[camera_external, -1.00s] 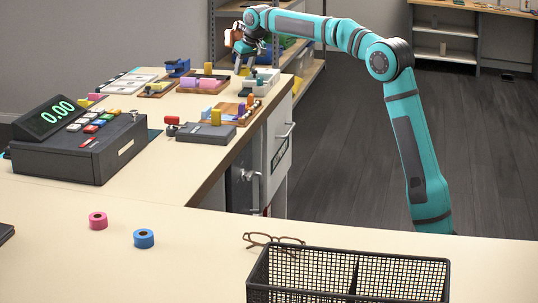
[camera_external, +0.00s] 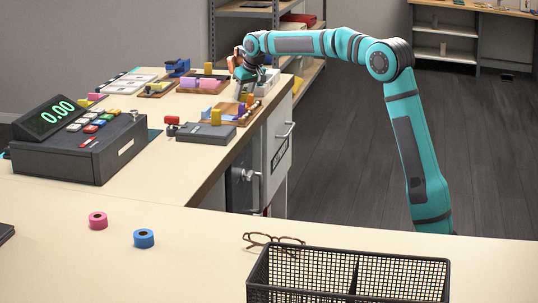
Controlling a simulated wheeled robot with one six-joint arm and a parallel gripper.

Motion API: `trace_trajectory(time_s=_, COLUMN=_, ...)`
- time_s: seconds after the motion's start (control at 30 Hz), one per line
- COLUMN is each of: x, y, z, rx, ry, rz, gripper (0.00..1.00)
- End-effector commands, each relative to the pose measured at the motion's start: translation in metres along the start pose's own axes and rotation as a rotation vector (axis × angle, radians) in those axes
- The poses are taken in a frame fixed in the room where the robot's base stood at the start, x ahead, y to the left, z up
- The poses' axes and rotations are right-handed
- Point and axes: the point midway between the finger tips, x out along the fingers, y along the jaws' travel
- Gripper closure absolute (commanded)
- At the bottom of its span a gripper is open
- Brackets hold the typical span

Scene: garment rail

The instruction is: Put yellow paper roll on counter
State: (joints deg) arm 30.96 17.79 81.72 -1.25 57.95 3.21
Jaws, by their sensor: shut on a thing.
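My gripper (camera_external: 243,94) is low over the far counter (camera_external: 165,180), its fingers down at a brown tray (camera_external: 226,119). It is shut on a small upright yellow roll (camera_external: 250,100), which I take for the yellow paper roll. The fingers partly hide it, and I cannot tell whether it is clear of the tray. A purple piece (camera_external: 241,109) is close beside it. Another yellow upright piece (camera_external: 216,117) stands by the dark grey box (camera_external: 206,133), and one more yellow piece (camera_external: 208,68) is farther back.
A cash register (camera_external: 80,138) stands on the counter's left. A pink roll (camera_external: 97,221) and a blue roll (camera_external: 144,238) are on the near counter, with glasses (camera_external: 273,239) and a black mesh basket (camera_external: 348,275) at right. The near counter's middle is clear.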

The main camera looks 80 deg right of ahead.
Motion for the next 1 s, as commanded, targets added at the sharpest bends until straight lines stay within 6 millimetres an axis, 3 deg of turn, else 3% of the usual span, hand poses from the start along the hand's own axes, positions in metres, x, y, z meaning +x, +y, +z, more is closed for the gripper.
trace_trajectory(time_s=0.17, x=0.003, y=0.000, z=0.001, rx=0.000, ry=0.000, rz=0.000, gripper=0.82)
trace_trajectory(time_s=0.2, x=0.003, y=0.000, z=0.001, rx=0.000, ry=0.000, rz=0.000, gripper=0.54)
trace_trajectory(time_s=0.23, x=0.002, y=0.000, z=0.001, rx=0.000, ry=0.000, rz=0.000, gripper=0.51)
trace_trajectory(time_s=0.63, x=-0.005, y=0.000, z=-0.001, rx=0.000, ry=0.001, rz=0.000, gripper=0.51)
trace_trajectory(time_s=1.0, x=-0.070, y=0.000, z=-0.001, rx=0.000, ry=0.003, rz=0.000, gripper=0.51)
